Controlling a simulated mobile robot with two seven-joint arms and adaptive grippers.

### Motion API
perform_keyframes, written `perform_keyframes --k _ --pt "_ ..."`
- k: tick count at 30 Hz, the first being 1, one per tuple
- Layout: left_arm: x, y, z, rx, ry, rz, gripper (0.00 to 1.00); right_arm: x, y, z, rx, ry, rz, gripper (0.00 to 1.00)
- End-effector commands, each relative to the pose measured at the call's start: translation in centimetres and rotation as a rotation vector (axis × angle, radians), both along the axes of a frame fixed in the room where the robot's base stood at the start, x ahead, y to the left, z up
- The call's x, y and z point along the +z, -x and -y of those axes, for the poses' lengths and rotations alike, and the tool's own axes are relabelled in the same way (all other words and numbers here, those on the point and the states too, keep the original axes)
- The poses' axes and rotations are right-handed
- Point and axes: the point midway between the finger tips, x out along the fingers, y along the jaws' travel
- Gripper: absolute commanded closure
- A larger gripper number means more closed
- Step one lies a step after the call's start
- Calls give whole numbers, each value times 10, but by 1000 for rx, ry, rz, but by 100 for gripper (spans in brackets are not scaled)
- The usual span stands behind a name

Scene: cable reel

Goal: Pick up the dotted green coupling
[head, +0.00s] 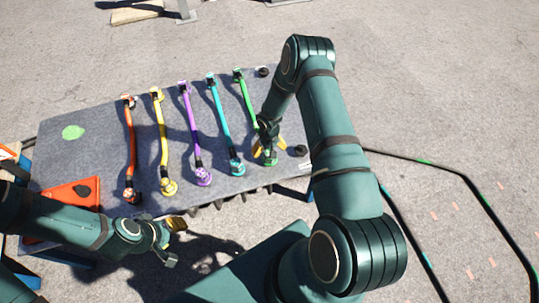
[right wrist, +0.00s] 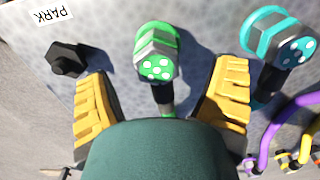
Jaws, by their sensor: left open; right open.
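The green coupling (head: 269,160) is at the near end of the green cable (head: 249,101) on the grey table. In the right wrist view the coupling (right wrist: 156,62) shows white dots on its green face and a grey collar. My right gripper (head: 270,146) is open at this coupling, partly hiding it in the head view. In the right wrist view its yellow fingers (right wrist: 163,75) stand apart on either side, with the coupling between and just beyond them, not gripped. My left gripper (head: 174,241) is open and empty off the table's near edge.
Teal (head: 237,168), purple (head: 203,177), yellow (head: 168,187) and orange (head: 131,195) couplings lie in a row leftward. A black knob (right wrist: 67,59) sits beside the green coupling, near a PARK label (right wrist: 53,14). An orange tray (head: 72,192) is at the table's left front.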

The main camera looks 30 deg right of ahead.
Motion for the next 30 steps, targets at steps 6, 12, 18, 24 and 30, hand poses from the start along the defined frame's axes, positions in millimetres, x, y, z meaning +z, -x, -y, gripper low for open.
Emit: perform_keyframes --k 6,12,18,24,30 --pt "-9 -2 0 0 -1 4 53 -25 -2 3 -2 -1 -1 15" --pt "-16 -3 0 2 -1 8 53 -49 -3 4 0 0 0 15" --pt "-16 -3 0 2 -1 9 53 -52 -4 4 0 0 1 15" --pt "-16 -3 0 2 -1 9 53 -52 -3 4 -1 0 1 44" --pt "-16 -3 0 2 -1 8 53 -52 -3 4 -1 1 1 94"
